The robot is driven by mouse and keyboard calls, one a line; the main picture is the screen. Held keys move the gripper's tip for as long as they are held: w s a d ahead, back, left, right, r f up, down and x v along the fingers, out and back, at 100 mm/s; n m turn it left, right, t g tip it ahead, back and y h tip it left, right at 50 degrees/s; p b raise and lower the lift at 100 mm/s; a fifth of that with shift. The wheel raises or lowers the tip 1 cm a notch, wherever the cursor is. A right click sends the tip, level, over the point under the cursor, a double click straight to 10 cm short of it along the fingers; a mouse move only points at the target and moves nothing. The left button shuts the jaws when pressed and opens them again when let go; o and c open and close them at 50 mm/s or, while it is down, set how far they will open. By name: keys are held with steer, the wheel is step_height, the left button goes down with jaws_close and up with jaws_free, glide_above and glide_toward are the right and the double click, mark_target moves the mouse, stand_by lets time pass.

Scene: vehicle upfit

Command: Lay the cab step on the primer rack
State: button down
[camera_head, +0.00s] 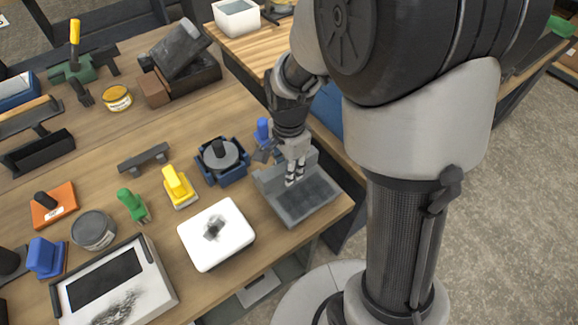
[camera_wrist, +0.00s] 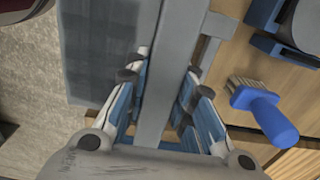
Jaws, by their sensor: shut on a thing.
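The cab step (camera_head: 318,200) is a grey piece with a dark gridded tread and a raised wall along its far side. It is at the bench's front right corner in the head view. My gripper (camera_head: 294,178) is at that wall. In the wrist view, my gripper (camera_wrist: 160,95) is shut on the grey wall of the cab step (camera_wrist: 176,50), with the tread to the left of the fingers. The cab step looks level; I cannot tell whether it touches the bench. I cannot pick out the primer rack with certainty; my arm hides part of the area behind.
A blue-handled brush (camera_wrist: 265,112) lies close right of the fingers. A dark blue holder (camera_head: 222,178) with a round item, a white tray (camera_head: 240,254) and a yellow-handled tool (camera_head: 180,190) stand left of the step. Another wooden bench (camera_head: 262,42) is behind.

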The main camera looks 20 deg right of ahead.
steer(key=c, duration=1.3)
jaws_free()
steer(key=shift+s, duration=0.1)
steer(key=shift+r+p, duration=2.5)
steer(key=shift+r, duration=0.5)
